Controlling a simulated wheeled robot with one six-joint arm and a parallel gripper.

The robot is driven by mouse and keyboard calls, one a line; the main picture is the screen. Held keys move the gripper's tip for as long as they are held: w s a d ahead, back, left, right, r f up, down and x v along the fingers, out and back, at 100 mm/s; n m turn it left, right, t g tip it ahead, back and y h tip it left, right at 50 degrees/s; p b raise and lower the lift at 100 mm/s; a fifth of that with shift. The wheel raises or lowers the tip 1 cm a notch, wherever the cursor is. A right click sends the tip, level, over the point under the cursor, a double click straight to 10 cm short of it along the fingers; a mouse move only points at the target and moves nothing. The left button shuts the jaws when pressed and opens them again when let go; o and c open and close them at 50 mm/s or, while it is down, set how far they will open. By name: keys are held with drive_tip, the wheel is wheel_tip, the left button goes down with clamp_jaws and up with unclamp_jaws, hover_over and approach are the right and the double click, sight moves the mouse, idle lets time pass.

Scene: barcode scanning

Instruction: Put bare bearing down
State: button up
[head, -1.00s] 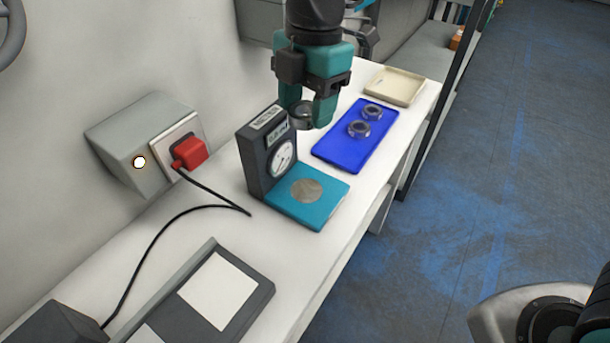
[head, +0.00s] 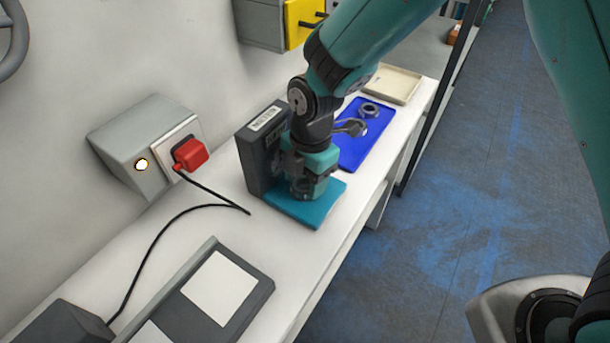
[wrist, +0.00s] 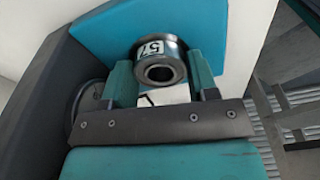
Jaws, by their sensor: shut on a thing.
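A steel ring bearing (wrist: 160,66) sits between my gripper's fingers (wrist: 160,78) in the wrist view. A small white tag with dark digits shows on its far side. My gripper (head: 310,192) is shut on it, low over the teal base plate (head: 290,211) of the dark upright gauge (head: 254,157). The plate also shows in the wrist view (wrist: 125,30). The bearing is hidden in the head view. Whether it touches the plate, I cannot tell. The gauge's dial is hidden behind my gripper.
A cream tray (head: 398,84) lies beyond. A red plug (head: 190,153) with a black cable and a dark flat device (head: 200,300) are nearer. The white bench edge is at right.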

drive_tip(key=shift+f, duration=0.2)
drive_tip(key=o, duration=1.1)
drive_tip(key=shift+c, duration=0.2)
drive_tip(key=shift+r, duration=0.15)
wheel_tip(320, 180, up, 12)
drive_tip(key=w+d+b, duration=0.1)
drive_tip(key=b, duration=0.1)
drive_tip(key=s+d+r+m+y, duration=0.1)
drive_tip(key=s+d+r+m, duration=0.1)
drive_tip(key=s+m, duration=0.3)
drive_tip(key=s+d+r+m+y, duration=0.1)
drive_tip(key=s+d+r+m, duration=0.1)
drive_tip(key=s+d+m, duration=0.3)
drive_tip(key=s+d+r+m+t+y, duration=0.1)
drive_tip(key=s+d+r+m, duration=0.2)
drive_tip(key=s+m, duration=0.4)
drive_tip(key=shift+s+d+m, duration=0.2)
drive_tip(key=shift+m, duration=1)
